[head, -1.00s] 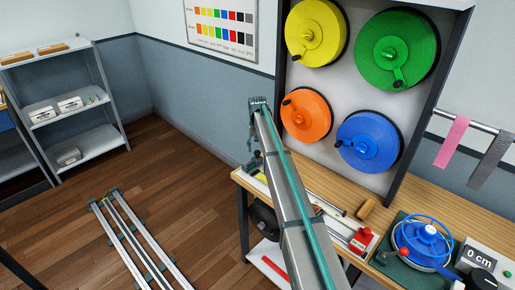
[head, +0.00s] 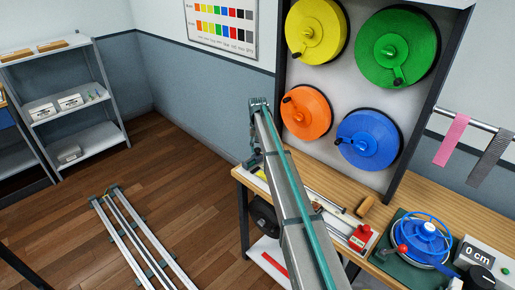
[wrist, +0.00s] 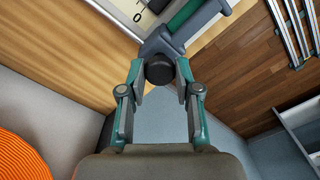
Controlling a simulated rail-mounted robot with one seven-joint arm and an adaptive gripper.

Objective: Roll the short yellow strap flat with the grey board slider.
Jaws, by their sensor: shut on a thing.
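My gripper (wrist: 158,85) is shut on a dark round knob (wrist: 159,69) in the wrist view. The knob adjoins a grey piece with a green bar (wrist: 190,12), which may be the grey slider; I cannot tell for sure. The pale board (wrist: 128,14) with dark marks lies on the bench beyond it. In the head view my arm hides most of the gripper and the middle of the board. A small yellow piece (head: 259,174), perhaps the short yellow strap, shows at the board's left end; whether it lies flat is too small to tell.
Yellow (head: 317,32), green (head: 410,50), orange (head: 310,112) and blue (head: 368,145) reels hang above the bench. A red block (head: 361,238), a wooden piece (head: 366,206) and a blue winder (head: 421,240) stand right of my arm.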

